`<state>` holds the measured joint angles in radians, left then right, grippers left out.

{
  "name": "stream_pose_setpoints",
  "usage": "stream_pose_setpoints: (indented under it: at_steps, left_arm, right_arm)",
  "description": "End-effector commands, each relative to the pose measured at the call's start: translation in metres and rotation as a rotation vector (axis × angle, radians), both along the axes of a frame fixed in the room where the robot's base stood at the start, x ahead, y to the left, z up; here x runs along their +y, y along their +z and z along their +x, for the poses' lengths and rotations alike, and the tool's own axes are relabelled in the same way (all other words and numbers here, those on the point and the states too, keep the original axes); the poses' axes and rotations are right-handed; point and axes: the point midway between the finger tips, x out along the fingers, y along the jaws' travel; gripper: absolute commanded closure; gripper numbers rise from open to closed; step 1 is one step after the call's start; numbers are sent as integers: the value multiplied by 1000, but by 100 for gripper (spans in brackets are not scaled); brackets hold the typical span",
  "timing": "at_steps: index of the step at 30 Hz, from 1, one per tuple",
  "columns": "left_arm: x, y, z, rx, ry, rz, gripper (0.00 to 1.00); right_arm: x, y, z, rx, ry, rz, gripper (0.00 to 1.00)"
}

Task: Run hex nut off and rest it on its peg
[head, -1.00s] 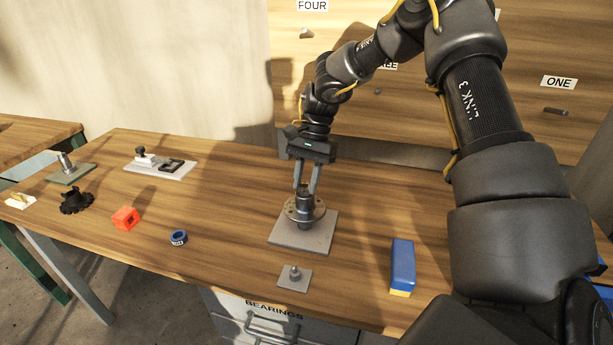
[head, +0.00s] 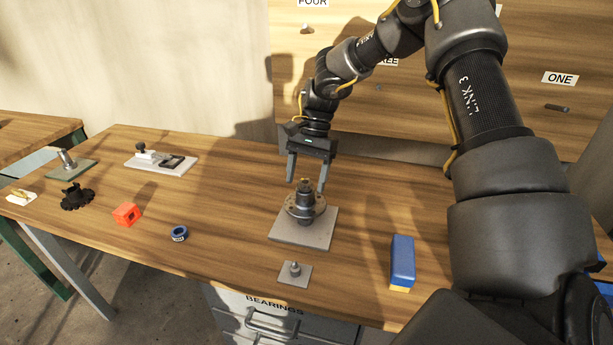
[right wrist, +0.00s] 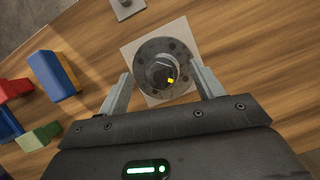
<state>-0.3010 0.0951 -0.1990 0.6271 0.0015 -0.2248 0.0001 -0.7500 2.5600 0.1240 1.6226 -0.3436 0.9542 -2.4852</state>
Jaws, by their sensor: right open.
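The dark hex nut (head: 304,186) sits at the top of a flanged metal post (head: 305,209) on a square grey plate (head: 315,238). In the right wrist view the fingers (right wrist: 161,80) flank the nut too. The small peg (head: 295,269) stands empty on its own plate in front of the post. My left gripper is not in view.
A blue and yellow block (head: 402,262) lies to the right. A blue ring (head: 179,233), an orange block (head: 126,214), a black gear-like part (head: 76,197) and a clamp plate (head: 162,163) lie to the left. The wood between the ring and the post is clear.

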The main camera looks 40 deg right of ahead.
Motion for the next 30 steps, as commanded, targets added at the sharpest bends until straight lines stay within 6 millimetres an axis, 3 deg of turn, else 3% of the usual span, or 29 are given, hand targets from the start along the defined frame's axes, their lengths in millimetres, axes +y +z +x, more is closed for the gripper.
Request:
stream_pose_setpoints:
  at_steps: [8, 16, 22, 30]
  left_arm:
    - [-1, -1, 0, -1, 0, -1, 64]
    - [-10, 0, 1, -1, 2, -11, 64]
    - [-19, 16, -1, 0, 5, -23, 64]
    - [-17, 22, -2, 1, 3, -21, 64]
  right_arm:
    - [-2, 6, 2, -3, 0, -1, 33]
    - [-19, 52, 9, -4, -2, 0, 33]
    - [-32, 87, 14, -2, -2, -1, 33]
    - [-38, 100, 16, 0, 1, 0, 33]
